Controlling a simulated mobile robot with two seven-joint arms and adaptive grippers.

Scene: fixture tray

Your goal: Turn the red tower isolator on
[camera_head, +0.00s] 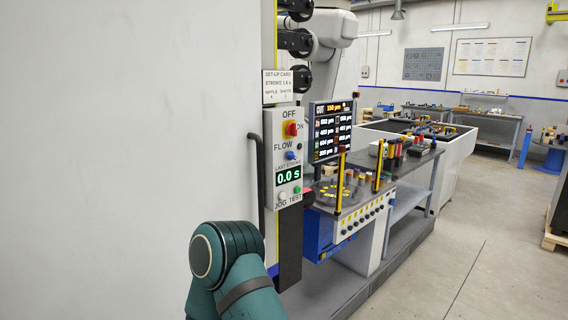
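The red tower isolator (291,129) is a small red knob on a yellow plate near the top of a pale control box (270,158). OFF is printed above it and ON to its right. I cannot tell which mark the knob points to. Below it are a blue FLOW knob (290,155), a green display (288,177) reading 0.0 s, and JOG and TEST buttons. Neither gripper shows. A teal link of my own arm stands at the bottom centre, below the box.
A large white panel (120,150) with a dark vertical handle (257,185) fills the left. A screen (331,130) and a workbench (366,208) with yellow-black posts stand right of the box. The grey floor at right is open.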

